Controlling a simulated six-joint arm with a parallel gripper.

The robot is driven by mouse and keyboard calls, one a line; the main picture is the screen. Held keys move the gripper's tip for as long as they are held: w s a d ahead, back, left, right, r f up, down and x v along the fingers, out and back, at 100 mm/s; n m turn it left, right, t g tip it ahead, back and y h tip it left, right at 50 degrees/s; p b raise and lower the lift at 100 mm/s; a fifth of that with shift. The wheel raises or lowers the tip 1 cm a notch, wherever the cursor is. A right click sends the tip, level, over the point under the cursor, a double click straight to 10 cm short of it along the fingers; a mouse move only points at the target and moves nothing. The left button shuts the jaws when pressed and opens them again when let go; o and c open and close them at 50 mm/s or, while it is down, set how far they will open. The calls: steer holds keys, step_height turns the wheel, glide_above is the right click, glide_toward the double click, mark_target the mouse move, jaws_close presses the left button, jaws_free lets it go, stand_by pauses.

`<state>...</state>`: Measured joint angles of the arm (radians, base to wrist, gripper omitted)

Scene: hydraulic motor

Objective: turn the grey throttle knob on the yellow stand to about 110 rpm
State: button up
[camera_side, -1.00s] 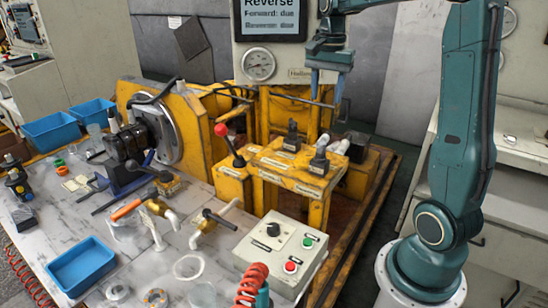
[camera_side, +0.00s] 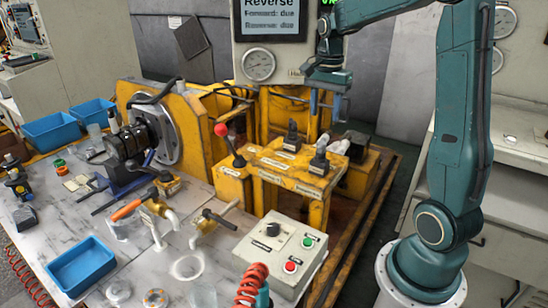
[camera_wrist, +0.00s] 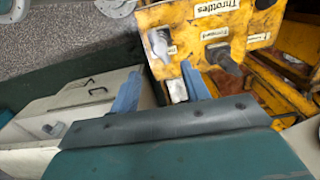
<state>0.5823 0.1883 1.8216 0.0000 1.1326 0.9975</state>
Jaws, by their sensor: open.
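The yellow stand (camera_side: 270,168) carries two throttle knobs. The grey throttle knob (camera_side: 320,158) is on its right side in the side view; in the wrist view it is the light grey knob (camera_wrist: 159,44) at the upper left. A dark knob (camera_side: 292,137) stands beside it, seen also in the wrist view (camera_wrist: 226,62) under the "Throttles" label. My gripper (camera_side: 326,106) is open and empty, above the stand near the grey knob. In the wrist view its two blue fingers (camera_wrist: 162,88) are spread apart below the knob, touching nothing that I can see.
A screen (camera_side: 270,20) reads "Reverse", with forward and reverse lines marked "due"; a round gauge (camera_side: 259,65) is below it. A red-tipped lever (camera_side: 226,140) stands left of the knobs. A push-button box (camera_side: 280,250) is in front. A yellow frame is behind my gripper.

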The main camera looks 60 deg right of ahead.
mark_target(322, 142)
step_height(322, 142, down, 9)
stand_by(0.5)
steer(key=c, duration=1)
steer(key=shift+m, duration=2.8)
steer(key=o, duration=1)
